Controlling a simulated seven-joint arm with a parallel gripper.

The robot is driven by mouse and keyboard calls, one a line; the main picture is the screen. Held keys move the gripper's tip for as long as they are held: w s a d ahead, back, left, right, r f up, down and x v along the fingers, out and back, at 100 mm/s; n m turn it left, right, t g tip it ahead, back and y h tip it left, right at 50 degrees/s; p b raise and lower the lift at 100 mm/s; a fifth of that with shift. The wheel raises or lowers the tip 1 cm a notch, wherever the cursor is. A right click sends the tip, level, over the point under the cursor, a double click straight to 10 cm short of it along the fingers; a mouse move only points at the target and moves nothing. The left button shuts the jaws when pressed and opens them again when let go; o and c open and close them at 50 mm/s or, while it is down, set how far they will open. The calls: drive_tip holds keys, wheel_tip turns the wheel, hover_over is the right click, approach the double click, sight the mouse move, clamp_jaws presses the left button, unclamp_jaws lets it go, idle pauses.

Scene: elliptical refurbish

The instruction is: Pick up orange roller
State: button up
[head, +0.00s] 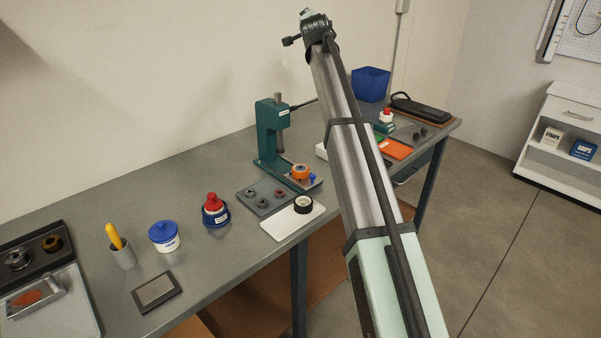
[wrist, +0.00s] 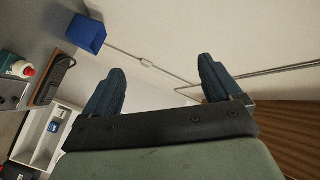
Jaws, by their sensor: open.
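The orange roller (head: 301,172) sits on the base of the green press (head: 270,135), at the middle of the bench in the head view. It has a pale centre, and a small blue part (head: 312,178) is beside it. My gripper (wrist: 161,67) is open and empty in the wrist view, with its two dark fingers spread apart against the wall. In the head view my arm reaches up past the bench, and its end is high above and apart from the roller. The roller does not show in the wrist view.
A grey tray with rings (head: 262,196) and a white board with a black-rimmed roll (head: 303,205) lie in front of the press. A red-capped bottle (head: 214,205) stands left. A blue bin (head: 371,84) stands at the far end; it also shows in the wrist view (wrist: 86,34).

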drive_tip(key=s+a+r+t+y, duration=0.2)
drive_tip(key=a+r, duration=0.4)
drive_tip(key=r, duration=0.1)
drive_tip(key=s+a+f+n+g+h, duration=0.1)
drive_tip(key=s+a+f+n+g, duration=0.5)
drive_tip(key=f, duration=0.9)
drive_tip(key=s+a+f+n+g, duration=0.1)
drive_tip(key=s+a+f+n, duration=0.1)
drive_tip(key=s+a+f, duration=0.8)
drive_tip(key=s+a+f+n+g+h, duration=0.1)
drive_tip(key=s+a+f+n+g, duration=0.25)
drive_tip(key=a+f, duration=1.05)
wheel_tip(320, 180, up, 5)
drive_tip(key=g, duration=0.8)
hover_over(300, 167)
drive_tip(key=shift+m, duration=0.35)
drive_tip(key=f, duration=0.8)
drive_tip(key=shift+s+d, duration=0.25)
drive_tip(key=shift+d, duration=0.05)
drive_tip(key=shift+w+a+f, duration=0.1)
drive_tip(key=shift+f, duration=1.3)
drive_tip(key=shift+a+f, duration=0.1)
drive_tip(key=shift+f, duration=1.25)
drive_tip(key=c, duration=1.1)
drive_tip(key=shift+c, duration=0.3)
